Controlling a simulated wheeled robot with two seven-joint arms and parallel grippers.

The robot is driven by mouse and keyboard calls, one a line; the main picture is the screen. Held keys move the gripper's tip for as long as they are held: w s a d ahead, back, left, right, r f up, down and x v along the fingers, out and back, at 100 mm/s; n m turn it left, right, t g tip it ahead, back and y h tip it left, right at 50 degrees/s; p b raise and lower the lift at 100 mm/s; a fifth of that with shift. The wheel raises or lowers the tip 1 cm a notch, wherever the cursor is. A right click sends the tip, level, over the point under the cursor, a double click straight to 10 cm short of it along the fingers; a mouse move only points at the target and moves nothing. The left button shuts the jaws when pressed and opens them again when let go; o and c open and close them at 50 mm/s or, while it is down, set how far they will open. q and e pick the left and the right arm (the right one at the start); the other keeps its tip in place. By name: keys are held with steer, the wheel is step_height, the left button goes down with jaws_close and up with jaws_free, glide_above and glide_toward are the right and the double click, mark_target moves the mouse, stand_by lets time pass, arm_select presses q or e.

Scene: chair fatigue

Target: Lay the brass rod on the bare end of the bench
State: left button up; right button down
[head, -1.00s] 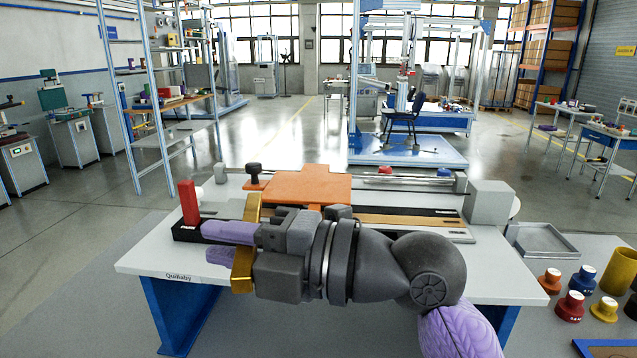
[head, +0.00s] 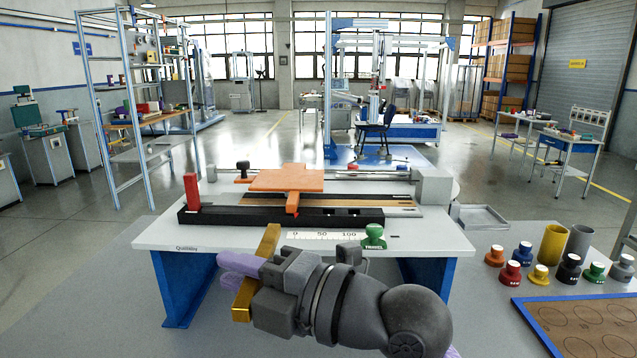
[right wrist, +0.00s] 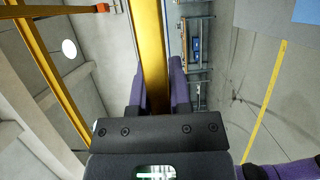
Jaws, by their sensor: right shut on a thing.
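The brass rod (head: 267,241) is a square gold bar, held crosswise in my right gripper (head: 232,272) in the head view. The purple fingers are shut around it; both ends stick out. It appears in front of the bench's near edge, its upper end overlapping the bench top in the picture. In the right wrist view the rod (right wrist: 152,40) runs between the fingers of my right gripper (right wrist: 157,78). The grey bench (head: 165,237) has blue legs and a label reading Quillaby. Its top is bare at the front left and right end. My left gripper is not in view.
A black rail fixture with an orange plate (head: 290,180) and a red post (head: 191,192) occupies the bench's back and middle. A green TRAVEL knob (head: 374,236) stands by a scale (head: 320,235). Coloured knobs, cups and a grey tray (head: 482,217) lie at right.

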steer(key=w+d+f+m+t+h, duration=0.2)
steer(key=d+f+m+t+h, duration=0.5)
steer(key=d+f+t, duration=0.15)
steer(key=s+d+f+m+t+h, duration=0.1)
steer(key=s+d+f+m+h, duration=0.2)
steer(key=d, duration=0.3)
steer(key=s+d+f+m+t+h, duration=0.1)
steer(key=s+d+f+m+h, duration=0.2)
steer(key=s+d+f+h, duration=0.1)
steer(key=d+f+h, duration=0.1)
steer(key=d+h, duration=0.1)
steer(key=d, duration=0.1)
steer(key=shift+f+h, duration=0.25)
steer(key=shift+h, duration=0.05)
steer(key=shift+t, duration=0.25)
